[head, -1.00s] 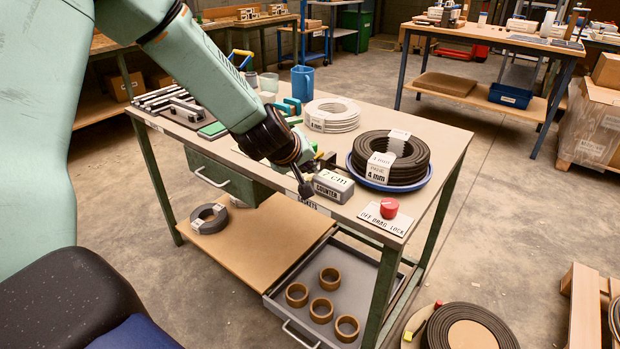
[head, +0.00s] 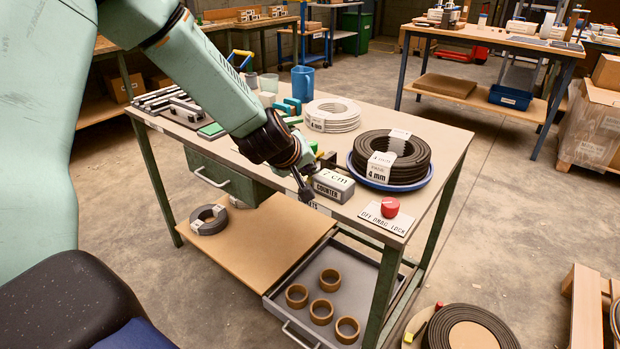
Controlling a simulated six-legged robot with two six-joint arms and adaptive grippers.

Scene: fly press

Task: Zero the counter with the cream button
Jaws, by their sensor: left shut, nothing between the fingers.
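The counter (head: 332,186) is a grey box near the front edge of the workbench, with "7 cm" on its top and a "COUNTER" label on its front. The cream button cannot be made out; my gripper may hide it. My left gripper (head: 304,192) is shut and empty, pointing down at the left end of the counter, very close to it. Whether it touches cannot be told. My right gripper is not in view.
Right of the counter, a red knob (head: 389,207) stands on an "OFF DRAG LOCK" plate (head: 372,220). Behind are a blue dish (head: 424,180) with a dark coil (head: 405,152), a white coil (head: 332,112) and a blue jug (head: 302,80).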

